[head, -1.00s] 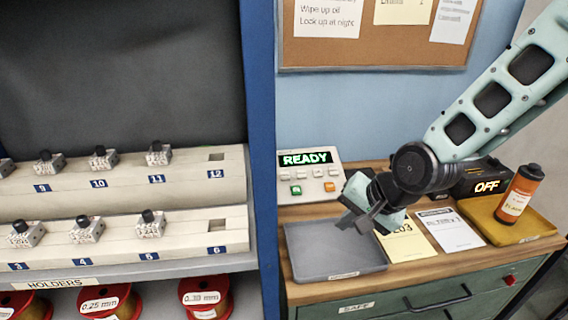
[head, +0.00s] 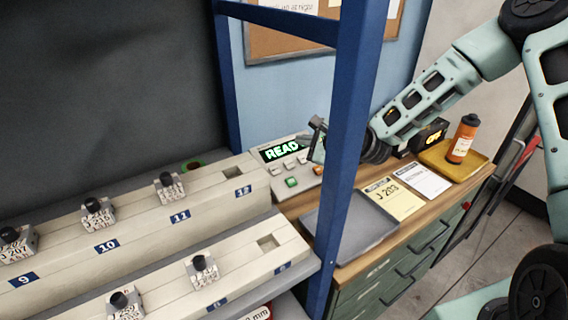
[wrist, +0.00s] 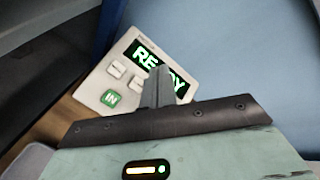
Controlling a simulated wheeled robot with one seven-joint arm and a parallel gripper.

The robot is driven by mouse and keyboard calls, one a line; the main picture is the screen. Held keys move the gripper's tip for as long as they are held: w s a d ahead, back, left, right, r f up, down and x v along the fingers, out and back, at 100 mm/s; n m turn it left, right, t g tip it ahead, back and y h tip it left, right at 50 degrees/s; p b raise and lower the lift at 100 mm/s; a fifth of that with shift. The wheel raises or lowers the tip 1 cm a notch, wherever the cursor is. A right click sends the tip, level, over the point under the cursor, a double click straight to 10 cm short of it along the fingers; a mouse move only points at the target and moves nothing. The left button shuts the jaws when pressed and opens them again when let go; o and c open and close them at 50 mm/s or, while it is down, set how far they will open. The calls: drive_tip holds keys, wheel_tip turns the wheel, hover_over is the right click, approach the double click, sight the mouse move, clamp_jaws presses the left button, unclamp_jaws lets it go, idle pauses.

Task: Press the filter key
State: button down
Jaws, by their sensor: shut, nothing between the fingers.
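The control panel (head: 272,170) stands at the back of the wooden bench, its green display partly reading READY. White keys, a green key (head: 291,182) and an orange key (head: 318,169) show on it. My gripper (head: 317,124) is shut and empty, just above the panel's right part. In the wrist view, the shut fingers (wrist: 160,72) cover part of the panel (wrist: 92,90) and its display. The green key there reads IN, and two white keys (wrist: 116,70) show left of the fingers. Key labels on the white keys are too small to read, so I cannot tell which is the filter key.
A blue rack post (head: 348,130) stands in front of the bench. A grey tray (head: 365,228), papers (head: 392,198) and a yellow tray (head: 437,157) with an orange bottle (head: 463,138) lie to the right.

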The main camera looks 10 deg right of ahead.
drive_tip(key=b, duration=0.5)
hover_over(289, 165)
drive_tip(key=s+d, duration=0.2)
drive_tip(key=s, duration=0.1)
wheel_tip(289, 165, down, 6)
drive_tip(key=shift+a+f, duration=0.1)
drive_tip(key=shift+a, duration=0.05)
drive_tip(key=shift+w+a+f+b, duration=0.1)
drive_tip(key=shift+w+f+b, duration=0.15)
drive_tip(key=shift+f+b, duration=0.25)
drive_tip(key=shift+w+f+b, duration=0.25)
drive_tip(key=shift+f+b, duration=0.1)
drive_tip(key=shift+f, duration=0.15)
idle(0.6)
drive_tip(key=shift+w+f, duration=0.15)
drive_tip(key=shift+f, duration=0.2)
drive_tip(key=shift+w+a+f+b, duration=0.1)
drive_tip(key=shift+w+f+b, duration=0.05)
drive_tip(key=shift+f+b, duration=0.35)
idle(0.5)
drive_tip(key=shift+r, duration=0.25)
drive_tip(key=shift+s+r+p, duration=0.3)
drive_tip(key=shift+r+p, duration=0.25)
drive_tip(key=shift+r, duration=0.05)
drive_tip(key=shift+r, duration=0.1)
